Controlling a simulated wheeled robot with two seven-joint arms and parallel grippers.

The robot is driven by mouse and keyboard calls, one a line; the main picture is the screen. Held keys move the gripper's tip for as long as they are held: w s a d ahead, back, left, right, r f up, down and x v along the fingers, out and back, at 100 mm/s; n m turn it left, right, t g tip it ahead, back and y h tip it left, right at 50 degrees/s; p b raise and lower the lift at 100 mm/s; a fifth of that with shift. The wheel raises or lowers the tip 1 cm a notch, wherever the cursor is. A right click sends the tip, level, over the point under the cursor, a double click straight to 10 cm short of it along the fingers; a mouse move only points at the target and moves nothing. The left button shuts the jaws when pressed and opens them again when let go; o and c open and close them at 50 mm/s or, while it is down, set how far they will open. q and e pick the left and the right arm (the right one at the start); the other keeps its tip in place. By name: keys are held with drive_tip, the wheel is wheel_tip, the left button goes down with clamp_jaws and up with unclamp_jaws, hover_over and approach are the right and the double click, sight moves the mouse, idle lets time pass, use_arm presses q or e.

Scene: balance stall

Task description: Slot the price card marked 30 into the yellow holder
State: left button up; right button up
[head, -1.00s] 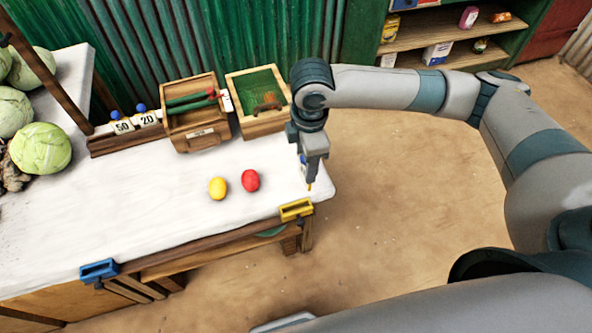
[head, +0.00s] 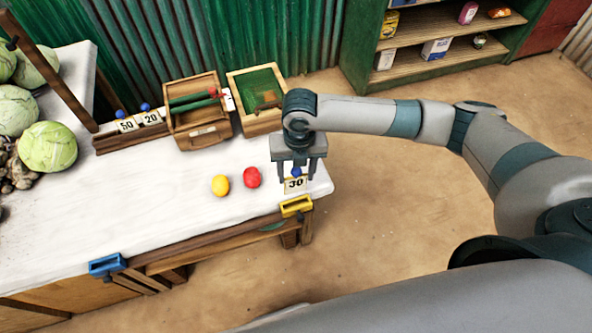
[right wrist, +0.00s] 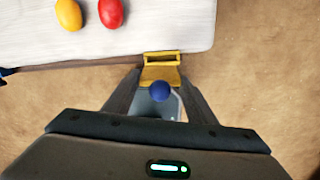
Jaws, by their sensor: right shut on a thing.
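The price card marked 30 (head: 295,184) is upright, its number facing the head camera, with a blue knob on top. My right gripper (head: 296,174) is shut on it by the knob, pointing down near the table's right front corner. The yellow holder (head: 296,206) is fixed at the table's front edge, just below the card in the head view. In the right wrist view the holder's slot (right wrist: 161,59) lies ahead of the blue knob (right wrist: 160,91). Whether the card touches the holder I cannot tell. My left gripper is not in view.
A blue holder (head: 106,264) is on the front edge further left. Cards 50 (head: 127,125) and 20 (head: 151,119) stand in a wooden rack behind.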

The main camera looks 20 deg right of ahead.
sight(296, 191)
drive_tip(key=shift+f, duration=0.1)
drive_tip(key=shift+f, duration=0.15)
idle(0.4)
drive_tip(key=shift+f+b, duration=2.8)
drive_tip(key=shift+b, duration=0.4)
drive_tip(key=shift+f, duration=0.25)
drive_tip(key=shift+f+n+b, duration=0.3)
drive_tip(key=shift+f+b, duration=0.4)
drive_tip(key=shift+f, duration=0.55)
drive_tip(key=shift+r, duration=0.1)
